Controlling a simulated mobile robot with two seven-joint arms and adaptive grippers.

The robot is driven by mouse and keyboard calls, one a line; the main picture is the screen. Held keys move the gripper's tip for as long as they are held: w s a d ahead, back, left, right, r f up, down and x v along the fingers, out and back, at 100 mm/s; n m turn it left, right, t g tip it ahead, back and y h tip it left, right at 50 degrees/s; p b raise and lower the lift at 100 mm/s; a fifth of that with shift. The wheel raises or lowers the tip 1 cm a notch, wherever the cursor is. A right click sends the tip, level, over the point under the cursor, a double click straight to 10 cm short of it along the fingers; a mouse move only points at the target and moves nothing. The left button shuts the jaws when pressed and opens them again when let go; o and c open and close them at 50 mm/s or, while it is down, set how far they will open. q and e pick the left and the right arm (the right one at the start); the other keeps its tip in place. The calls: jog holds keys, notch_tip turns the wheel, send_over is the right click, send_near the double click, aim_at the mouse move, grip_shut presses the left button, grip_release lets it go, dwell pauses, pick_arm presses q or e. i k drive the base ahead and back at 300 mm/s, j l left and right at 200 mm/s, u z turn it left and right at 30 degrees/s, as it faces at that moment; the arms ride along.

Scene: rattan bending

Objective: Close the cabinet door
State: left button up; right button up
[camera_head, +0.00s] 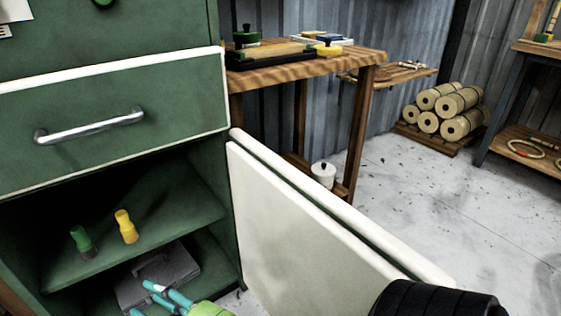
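The green cabinet (110,195) stands at the left with its lower compartment open. Its door (300,235) hangs from the right side of the opening and is swung wide out toward the lower right. The door's cream inner face and pale top edge show. My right gripper (436,299) shows only as a black ridged part at the bottom edge, by the door's outer end. Its fingertips are not clear, and I cannot tell whether it touches the door. My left gripper is not in view.
A green and a yellow bottle (126,226) stand on the cabinet shelf. Lime and teal tools (180,300) lie low in front. A closed drawer (110,125) is above. A wooden table (300,62) stands behind the door. Open floor (455,225) lies to the right.

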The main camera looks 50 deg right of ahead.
aim_at(304, 250)
jog(key=k+l+u, duration=0.25)
jog(key=k+u, duration=0.25)
jog(key=k+l+u, duration=0.1)
jog(key=k+u, duration=0.4)
jog(key=k+l+z, duration=0.95)
jog(key=l, duration=0.2)
jog(key=l+z, duration=0.1)
jog(key=z, duration=0.35)
